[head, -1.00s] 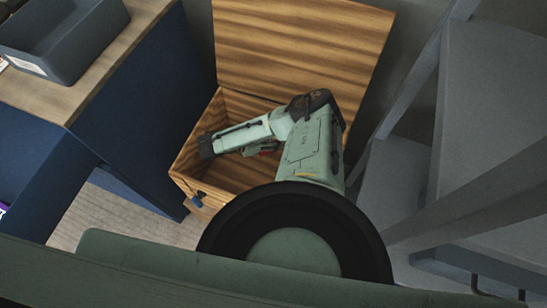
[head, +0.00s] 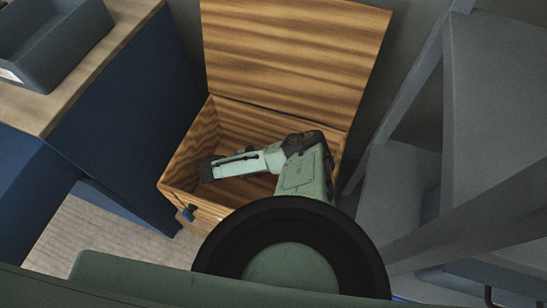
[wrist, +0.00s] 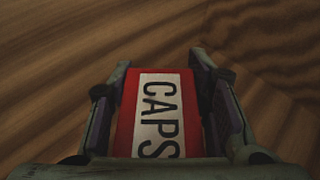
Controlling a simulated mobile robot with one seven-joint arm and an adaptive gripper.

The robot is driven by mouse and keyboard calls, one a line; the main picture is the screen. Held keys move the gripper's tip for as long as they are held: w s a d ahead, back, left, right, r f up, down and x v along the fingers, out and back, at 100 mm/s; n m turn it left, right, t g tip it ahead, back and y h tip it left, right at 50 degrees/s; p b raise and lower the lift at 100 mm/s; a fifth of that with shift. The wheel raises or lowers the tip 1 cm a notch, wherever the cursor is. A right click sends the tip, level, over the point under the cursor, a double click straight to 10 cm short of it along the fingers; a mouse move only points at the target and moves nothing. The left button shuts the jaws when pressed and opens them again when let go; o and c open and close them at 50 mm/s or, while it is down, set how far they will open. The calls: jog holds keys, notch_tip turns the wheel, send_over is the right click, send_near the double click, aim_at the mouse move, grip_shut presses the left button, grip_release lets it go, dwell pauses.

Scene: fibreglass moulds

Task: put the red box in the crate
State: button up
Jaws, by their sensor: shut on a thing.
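The red box (wrist: 128,118) has a white label reading "CAPS" and sits between the two fingers of my gripper (wrist: 160,80) in the wrist view. My gripper is shut on it. The crate (head: 187,167) is a striped wooden chest with its lid (head: 290,55) raised at the back. In the head view my arm reaches over the crate's opening, and its end is above or inside the crate; I cannot tell how deep. The red box and fingers are hidden there. Striped wood fills the wrist view behind the box.
A blue cabinet with a wooden top (head: 95,75) stands close left of the crate, with a grey bin (head: 60,45) on it. Grey steps or shelving (head: 490,140) stand at the right. A dark latch (head: 188,212) is on the crate's front.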

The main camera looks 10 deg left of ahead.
jog(key=shift+r, duration=0.1)
jog(key=shift+f, duration=0.6)
jog(key=o, duration=1.3)
jog(key=shift+r, duration=0.25)
jog(key=p+v, duration=0.1)
jog(key=v, duration=0.2)
jog(key=r+p+v, duration=0.1)
jog(key=p+v, duration=0.1)
jog(key=v, duration=0.2)
jog(key=shift+w, duration=0.15)
jog(key=shift+s+a, duration=0.25)
